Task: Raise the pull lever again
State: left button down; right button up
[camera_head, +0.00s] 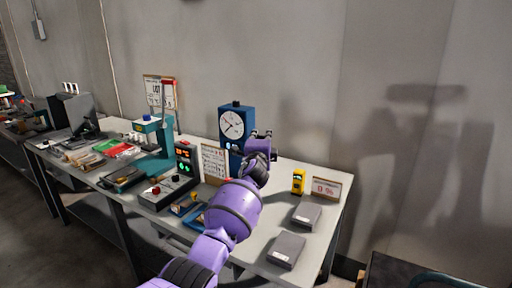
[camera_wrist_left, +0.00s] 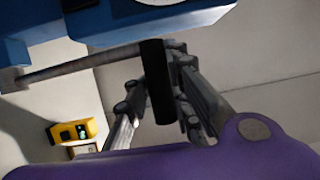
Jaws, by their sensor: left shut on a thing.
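The blue machine (camera_head: 226,146) with a round white dial stands at the back of the bench. In the left wrist view its blue body (camera_wrist_left: 150,22) fills the top. The pull lever is a grey rod (camera_wrist_left: 80,68) ending in a black grip (camera_wrist_left: 157,82). My left gripper (camera_wrist_left: 160,98) is shut on the black grip, with a finger on either side. In the head view my left gripper (camera_head: 262,135) is at the right side of the machine. There the lever is mostly hidden by my gripper and purple arm. My right gripper is not in view.
A yellow meter (camera_head: 298,181) stands on the bench beside a small sign (camera_head: 326,189). Two grey boxes lie in front, one near the edge (camera_head: 286,250), one behind it (camera_head: 306,215). A control box with green lights (camera_head: 185,160) and a printed board (camera_head: 213,163) stand left of my arm.

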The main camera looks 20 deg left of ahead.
pick_arm(q)
jog(key=w+m+g, duration=0.1)
jog(key=w+g, duration=0.1)
jog(key=w, duration=0.4)
jog(key=shift+d+r+h+p, duration=0.15)
jog(key=shift+d+h+p, duration=0.15)
jog(key=shift+h, duration=0.1)
dwell(0.3)
jog(key=c, duration=1.6)
grip_release()
jog(key=shift+f, duration=0.2)
jog(key=shift+s, duration=0.15)
